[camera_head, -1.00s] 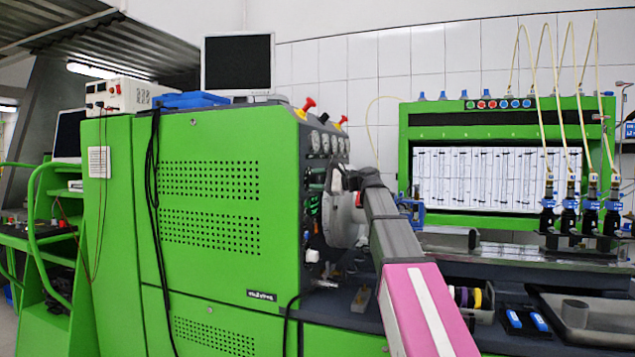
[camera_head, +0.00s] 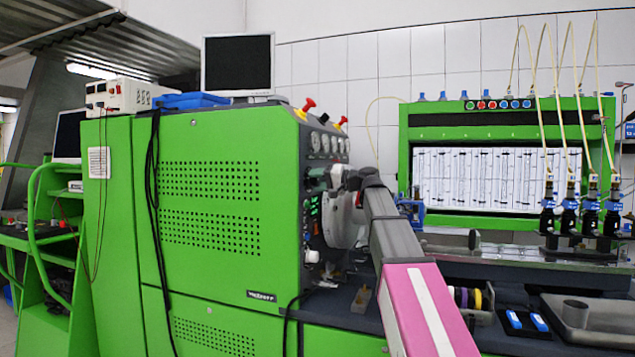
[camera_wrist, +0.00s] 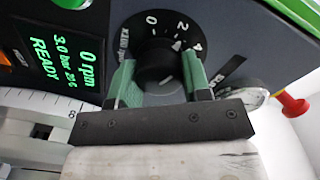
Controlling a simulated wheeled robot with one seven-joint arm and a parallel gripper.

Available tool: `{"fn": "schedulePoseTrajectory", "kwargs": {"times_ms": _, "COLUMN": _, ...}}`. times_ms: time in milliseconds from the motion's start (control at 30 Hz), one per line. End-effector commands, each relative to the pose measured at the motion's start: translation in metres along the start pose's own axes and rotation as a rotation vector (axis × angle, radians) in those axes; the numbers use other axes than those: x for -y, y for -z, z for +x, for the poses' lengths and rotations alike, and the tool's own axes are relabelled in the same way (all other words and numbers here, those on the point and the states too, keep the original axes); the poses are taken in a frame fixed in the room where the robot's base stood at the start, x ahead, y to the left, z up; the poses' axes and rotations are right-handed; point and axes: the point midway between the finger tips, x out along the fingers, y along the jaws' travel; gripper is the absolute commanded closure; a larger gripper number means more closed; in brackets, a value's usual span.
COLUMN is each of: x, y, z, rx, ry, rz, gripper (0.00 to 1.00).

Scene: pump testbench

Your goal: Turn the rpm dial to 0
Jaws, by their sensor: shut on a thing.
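The rpm dial (camera_wrist: 156,62) is a round black knob on a black scale plate, with white numerals 0, 2 and 4 and "x100 rpm" lettering showing in the wrist view. A small white mark beside the knob's upper right rim lies near the 2, toward the 4; I cannot tell for certain that it is the pointer. My gripper (camera_wrist: 158,78) has green fingers on either side of the knob and is shut on it. A green-lit display (camera_wrist: 62,45) left of the dial reads 0 rpm, 3.0 bar and READY. In the head view my arm hides the dial.
A red knob (camera_wrist: 292,104) and a round gauge lie right of the dial in the wrist view. Blue injectors (camera_head: 570,210) stand at the right.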

Motion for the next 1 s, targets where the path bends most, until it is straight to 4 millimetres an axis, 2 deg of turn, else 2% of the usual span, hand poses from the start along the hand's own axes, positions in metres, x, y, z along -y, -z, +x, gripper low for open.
{"fn": "schedulePoseTrajectory", "kwargs": {"times_ms": 600, "x": 0.0003, "y": -0.0012, "z": 0.0005, "rx": -0.01, "ry": -0.004, "rz": -0.576, "gripper": 0.8}}
{"fn": "schedulePoseTrajectory", "kwargs": {"times_ms": 1000, "x": 0.0005, "y": -0.0015, "z": 0.0006, "rx": -0.014, "ry": -0.004, "rz": -0.829, "gripper": 0.8}}
